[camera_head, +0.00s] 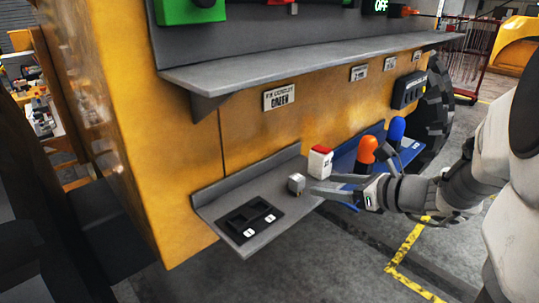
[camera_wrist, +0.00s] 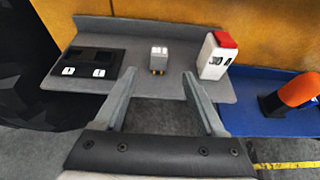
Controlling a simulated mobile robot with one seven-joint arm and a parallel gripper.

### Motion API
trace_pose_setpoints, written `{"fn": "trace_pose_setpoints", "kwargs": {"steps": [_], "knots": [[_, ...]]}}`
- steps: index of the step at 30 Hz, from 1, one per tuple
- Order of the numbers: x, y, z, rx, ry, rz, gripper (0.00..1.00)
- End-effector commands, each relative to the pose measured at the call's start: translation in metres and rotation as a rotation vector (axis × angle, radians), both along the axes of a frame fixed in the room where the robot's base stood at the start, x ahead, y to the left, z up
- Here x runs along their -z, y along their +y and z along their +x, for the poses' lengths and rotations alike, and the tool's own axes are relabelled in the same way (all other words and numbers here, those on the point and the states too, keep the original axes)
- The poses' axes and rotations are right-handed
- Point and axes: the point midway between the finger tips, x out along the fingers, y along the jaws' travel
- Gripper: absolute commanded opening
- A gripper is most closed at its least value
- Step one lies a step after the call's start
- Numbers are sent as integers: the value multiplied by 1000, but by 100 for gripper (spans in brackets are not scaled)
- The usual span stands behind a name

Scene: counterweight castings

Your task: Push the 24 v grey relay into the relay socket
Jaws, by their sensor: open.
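The grey relay (camera_head: 296,184) is a small grey block on the grey shelf. In the wrist view the relay (camera_wrist: 159,58) shows brass-coloured pins on its near side. The black relay socket (camera_head: 249,220) lies flat at the shelf's left end, with two recesses and two white labels; it also shows in the wrist view (camera_wrist: 92,63). My gripper (camera_head: 315,186) is at the shelf's front edge, to the right of the relay. In the wrist view my gripper (camera_wrist: 159,76) is open, its fingers spread wide with the relay beyond and between their tips. Nothing is held.
A white box with a red top (camera_wrist: 216,55) stands close to the relay's right, near the right finger. A blue tray (camera_wrist: 260,95) farther right holds an orange-handled item (camera_wrist: 293,93). A ledge (camera_head: 300,70) overhangs the shelf. Shelf between relay and socket is clear.

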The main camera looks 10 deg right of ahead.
Motion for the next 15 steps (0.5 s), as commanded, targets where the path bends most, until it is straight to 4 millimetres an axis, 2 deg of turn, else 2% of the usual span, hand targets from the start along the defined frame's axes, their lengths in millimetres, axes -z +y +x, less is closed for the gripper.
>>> {"fn": "trace_pose_setpoints", "kwargs": {"steps": [9, 15], "knots": [[25, 37, 49, -5, 2, 0, 72], [31, 45, 61, -2, 0, -2, 72]]}}
